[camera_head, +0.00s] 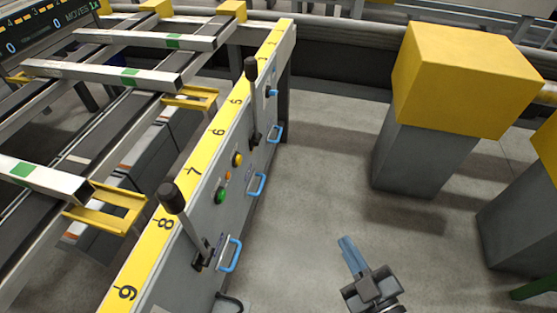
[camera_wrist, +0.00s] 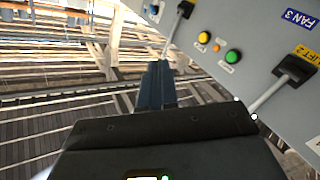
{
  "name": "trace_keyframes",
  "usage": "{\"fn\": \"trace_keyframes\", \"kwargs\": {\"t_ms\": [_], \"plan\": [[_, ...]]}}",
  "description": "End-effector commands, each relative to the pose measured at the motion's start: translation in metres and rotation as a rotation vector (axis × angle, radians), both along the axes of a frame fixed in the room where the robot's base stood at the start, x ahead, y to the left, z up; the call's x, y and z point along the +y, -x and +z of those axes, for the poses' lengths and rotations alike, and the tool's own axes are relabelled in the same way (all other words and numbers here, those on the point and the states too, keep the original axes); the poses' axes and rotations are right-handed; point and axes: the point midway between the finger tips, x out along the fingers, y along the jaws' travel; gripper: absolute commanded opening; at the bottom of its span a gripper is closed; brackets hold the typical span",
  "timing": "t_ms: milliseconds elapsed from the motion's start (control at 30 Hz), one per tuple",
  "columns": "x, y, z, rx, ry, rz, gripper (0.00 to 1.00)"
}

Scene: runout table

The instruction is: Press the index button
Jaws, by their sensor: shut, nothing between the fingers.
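The grey side panel (camera_head: 215,190) of the runout table carries a green button (camera_head: 221,195), a small orange one (camera_head: 228,176) and a yellow button (camera_head: 238,159). A blue button (camera_head: 272,93) sits farther along. The wrist view also shows the green (camera_wrist: 233,57), orange (camera_wrist: 216,48), yellow (camera_wrist: 204,37) and blue (camera_wrist: 154,9) buttons. The small labels beside them are too small to read, so I cannot tell which is the index button. My gripper (camera_head: 346,241) is shut and empty, to the right of the panel and apart from it. Its blue fingers (camera_wrist: 157,75) show in the wrist view.
Two black-knobbed levers (camera_head: 172,198) (camera_head: 252,68) and several blue handles (camera_head: 230,254) stick out from the panel. Signs read FAN 3 (camera_wrist: 297,17) and LIFT 2. Yellow-topped grey pillars (camera_head: 425,155) stand at the right. The floor between panel and pillars is clear.

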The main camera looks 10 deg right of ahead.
Motion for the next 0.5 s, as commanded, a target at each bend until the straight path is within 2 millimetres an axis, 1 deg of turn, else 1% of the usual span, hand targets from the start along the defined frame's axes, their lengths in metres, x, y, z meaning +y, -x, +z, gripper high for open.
{"fn": "trace_keyframes", "kwargs": {"t_ms": [33,167,200,400,500], "plan": [[0.006,-0.019,-0.005,-0.019,0.021,0.015,0.0],[0.021,-0.061,-0.013,-0.058,0.077,0.05,0.0],[0.026,-0.074,-0.015,-0.071,0.095,0.061,0.0],[0.053,-0.137,-0.017,-0.128,0.177,0.11,0.0],[0.066,-0.163,-0.015,-0.15,0.211,0.133,0.0]]}}
